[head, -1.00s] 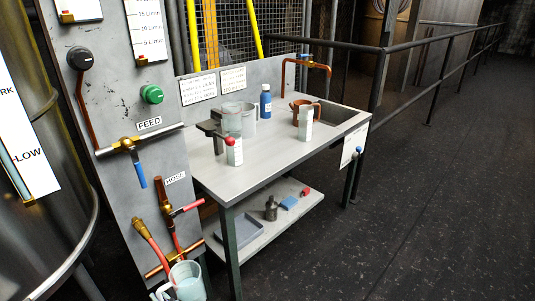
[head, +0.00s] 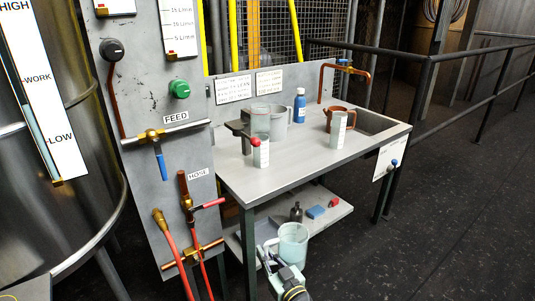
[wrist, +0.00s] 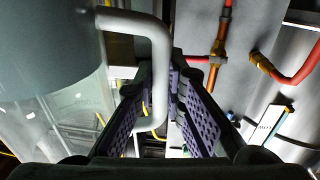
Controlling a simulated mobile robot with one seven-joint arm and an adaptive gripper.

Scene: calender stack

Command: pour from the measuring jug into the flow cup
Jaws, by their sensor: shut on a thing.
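The measuring jug (head: 293,242) is a pale translucent jug at the bottom of the head view, in front of the bench's lower shelf. My gripper (head: 286,272) is shut on its handle. In the wrist view the white handle (wrist: 160,75) passes between the fingers (wrist: 152,115), with the jug's body (wrist: 45,45) at left. I cannot tell what it contains. What looks like the flow cup (head: 257,118) is a clear cup in a grey bracket on the bench top, with a red knob (head: 255,142) below. The jug is lower than the cup and apart from it.
A white beaker (head: 261,154) stands below the cup. A grey pitcher (head: 278,124), blue bottle (head: 300,106), copper mug (head: 330,119) and another beaker (head: 338,131) stand on the bench (head: 290,165). The hose panel (head: 165,190) is at left. The bench's front middle is clear.

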